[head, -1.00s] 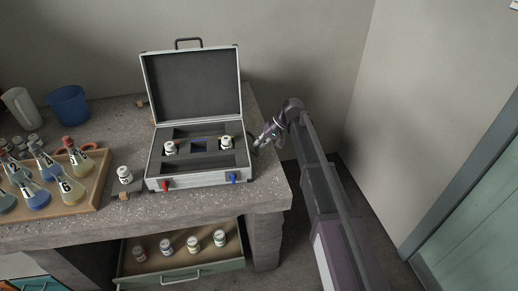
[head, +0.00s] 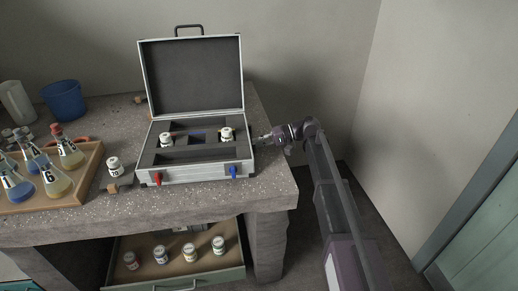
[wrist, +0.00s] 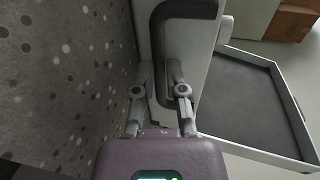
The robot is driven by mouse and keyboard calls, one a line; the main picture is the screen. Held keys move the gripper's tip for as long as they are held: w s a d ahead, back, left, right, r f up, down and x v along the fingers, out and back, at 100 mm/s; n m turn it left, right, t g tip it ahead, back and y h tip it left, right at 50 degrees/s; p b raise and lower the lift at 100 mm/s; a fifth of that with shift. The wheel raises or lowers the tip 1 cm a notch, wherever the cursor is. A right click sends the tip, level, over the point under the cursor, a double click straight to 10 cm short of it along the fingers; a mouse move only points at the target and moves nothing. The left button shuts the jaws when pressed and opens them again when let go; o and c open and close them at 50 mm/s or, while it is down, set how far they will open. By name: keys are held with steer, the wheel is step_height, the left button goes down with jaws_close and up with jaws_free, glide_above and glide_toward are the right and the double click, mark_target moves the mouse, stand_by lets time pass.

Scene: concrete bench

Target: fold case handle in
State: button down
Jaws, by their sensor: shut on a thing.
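The silver-edged case (head: 196,172) stands on the bench with its grey-lined lid (head: 190,76) raised. A dark handle (head: 188,30) shows on the lid's upper edge. In the wrist view, another dark, bent handle (wrist: 187,9) stands along the light side wall of the case (wrist: 200,65). My gripper (head: 258,139) is at the case's right side. In the wrist view, its two fingers (wrist: 160,68) lie either side of the handle's near part and are shut on it. The exact contact is partly hidden.
Two white-capped jars (head: 166,140) sit in the case, with a red latch (head: 157,179) and a blue latch (head: 234,171) in front. A jar (head: 115,167) and a wooden tray (head: 88,184) of flasks stand left. Below, an open drawer (head: 215,273) holds several jars.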

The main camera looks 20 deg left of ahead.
steer(key=shift+s+f+b, duration=0.15)
steer(key=shift+s+b, duration=0.1)
steer(key=shift+b, duration=0.2)
steer(key=c, duration=0.7)
jaws_free()
steer(key=shift+a, duration=0.1)
steer(key=shift+w, duration=0.1)
steer(key=shift+y, duration=0.4)
